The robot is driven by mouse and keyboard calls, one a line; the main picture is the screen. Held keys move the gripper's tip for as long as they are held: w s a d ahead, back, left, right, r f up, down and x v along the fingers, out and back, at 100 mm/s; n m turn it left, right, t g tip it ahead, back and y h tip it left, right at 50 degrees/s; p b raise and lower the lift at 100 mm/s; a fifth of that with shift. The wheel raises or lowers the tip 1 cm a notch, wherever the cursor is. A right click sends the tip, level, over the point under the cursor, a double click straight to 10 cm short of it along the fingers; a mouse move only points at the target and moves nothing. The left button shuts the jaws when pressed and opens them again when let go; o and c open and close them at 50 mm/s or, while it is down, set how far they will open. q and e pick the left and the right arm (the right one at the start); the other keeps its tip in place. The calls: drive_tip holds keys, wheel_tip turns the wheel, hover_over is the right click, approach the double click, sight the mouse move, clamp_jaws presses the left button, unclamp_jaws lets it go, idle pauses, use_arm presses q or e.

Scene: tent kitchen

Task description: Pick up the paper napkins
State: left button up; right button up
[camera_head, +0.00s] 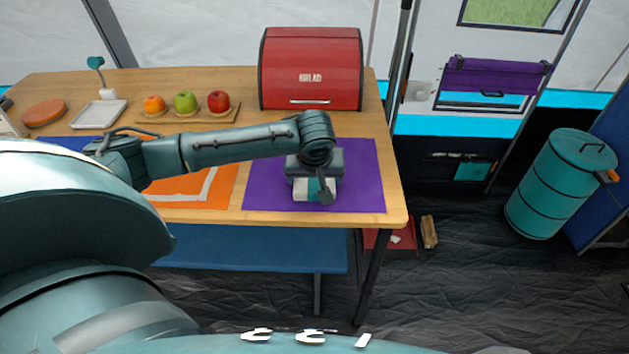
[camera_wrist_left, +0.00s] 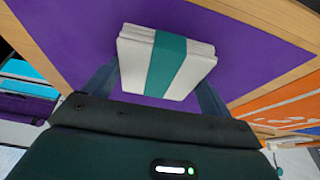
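The paper napkins (camera_head: 308,190) are a white stack with a teal band, on the purple mat (camera_head: 362,180) at the right of the table. In the left wrist view the napkins (camera_wrist_left: 137,62) lie just ahead of my palm. My left gripper (camera_head: 318,188) is low over them and hides part of the stack. Its fingers (camera_wrist_left: 158,80) are spread, one at each side of the stack; whether they touch it I cannot tell. My right gripper is not in view.
A red bread box (camera_head: 310,70) stands behind the mat. A board (camera_head: 225,114) with fruit, a white tray (camera_head: 98,115) and an orange mat (camera_head: 215,190) lie to the left. The table's front edge (camera_head: 330,218) is close to the gripper.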

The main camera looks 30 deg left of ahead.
use_arm(q)
drive_tip(key=c, duration=0.5)
